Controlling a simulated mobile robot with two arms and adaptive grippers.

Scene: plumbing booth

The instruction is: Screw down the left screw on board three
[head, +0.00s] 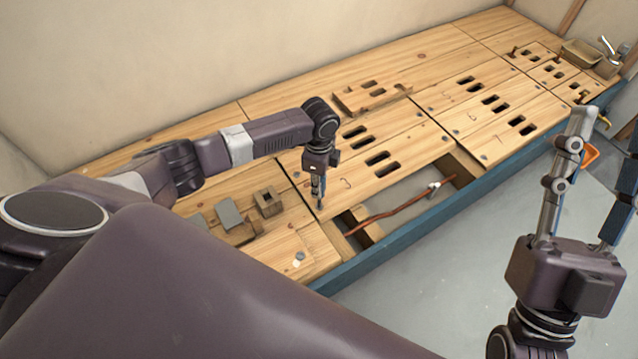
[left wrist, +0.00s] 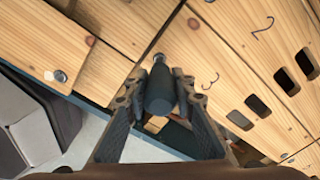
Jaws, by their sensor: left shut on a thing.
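My left gripper (head: 319,200) is shut on a dark screwdriver, with its handle (left wrist: 160,90) between both fingers in the left wrist view. A short metal part shows at the handle's far end; its contact with the wood cannot be made out. The gripper points down at the near left corner of board three (head: 358,193), which carries a "3" mark and dark slots. Board three also shows in the left wrist view (left wrist: 190,55). The left screw itself is hidden by the tool and fingers. My right gripper (head: 604,135) is open and empty, off the bench's right side.
A gap beside board three shows a copper pipe (head: 400,209) over joists. Left lie a grey plate (head: 229,214), a wooden block with a hole (head: 268,203) and a loose-looking screw head (head: 300,257). A slotted wooden piece (head: 372,96) lies behind. A tray (head: 581,53) stands far right.

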